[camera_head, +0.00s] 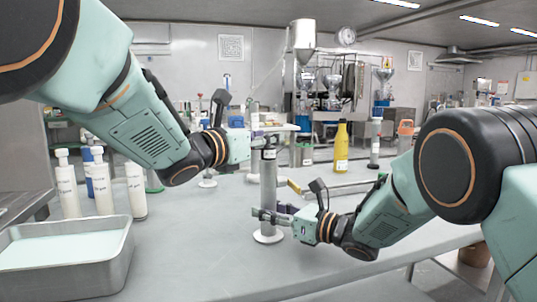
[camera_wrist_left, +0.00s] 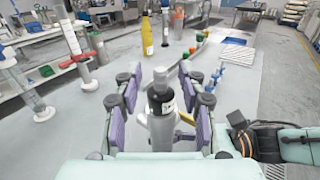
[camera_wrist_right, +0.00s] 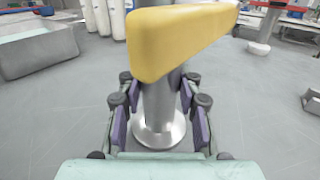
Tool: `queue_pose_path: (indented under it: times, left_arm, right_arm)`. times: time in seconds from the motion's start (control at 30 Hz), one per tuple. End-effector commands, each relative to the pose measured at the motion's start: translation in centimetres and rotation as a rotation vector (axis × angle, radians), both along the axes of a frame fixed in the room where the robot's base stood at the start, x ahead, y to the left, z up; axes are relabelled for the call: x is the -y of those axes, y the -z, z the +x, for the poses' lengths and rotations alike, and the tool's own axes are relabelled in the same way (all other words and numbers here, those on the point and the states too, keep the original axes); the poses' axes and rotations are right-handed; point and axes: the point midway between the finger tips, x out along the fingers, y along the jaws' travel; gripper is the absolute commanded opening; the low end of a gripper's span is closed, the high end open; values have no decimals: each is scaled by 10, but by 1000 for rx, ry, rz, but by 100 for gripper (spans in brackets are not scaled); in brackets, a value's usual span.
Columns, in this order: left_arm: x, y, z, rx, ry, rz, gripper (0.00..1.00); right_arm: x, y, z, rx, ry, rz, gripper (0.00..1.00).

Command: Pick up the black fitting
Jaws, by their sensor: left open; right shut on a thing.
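The black fitting (camera_head: 269,154) sits on top of an upright grey cylindrical grinder body (camera_head: 268,190). It also shows in the left wrist view (camera_wrist_left: 160,98), between the purple pads. My left gripper (camera_head: 263,140) is open at the fitting's height, one finger on either side of it. My right gripper (camera_head: 268,213) is shut on the lower part of the grinder body, just above its round base (camera_head: 268,236). In the right wrist view the body (camera_wrist_right: 158,100) stands between the pads, and a yellow crank handle (camera_wrist_right: 180,35) covers its upper part.
White bottles (camera_head: 68,185) and a metal tray (camera_head: 118,262) with pale contents are at the left. The table's front middle is clear.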

Motion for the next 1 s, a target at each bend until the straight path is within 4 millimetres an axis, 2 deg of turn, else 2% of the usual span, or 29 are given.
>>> queue_pose_path:
  times: [0.17,0.43,0.9,1.0]
  left_arm:
    - [9,1,11,-2,0,0,41]
    - [10,1,12,-1,0,0,41]
    - [10,1,12,-1,0,0,1]
    - [10,1,12,-1,0,0,0]
  right_arm:
    - [0,1,0,-2,1,-1,0]
    - [0,1,0,-2,1,-1,0]
    - [0,1,0,-2,1,-1,0]
    - [0,1,0,-2,1,-1,0]
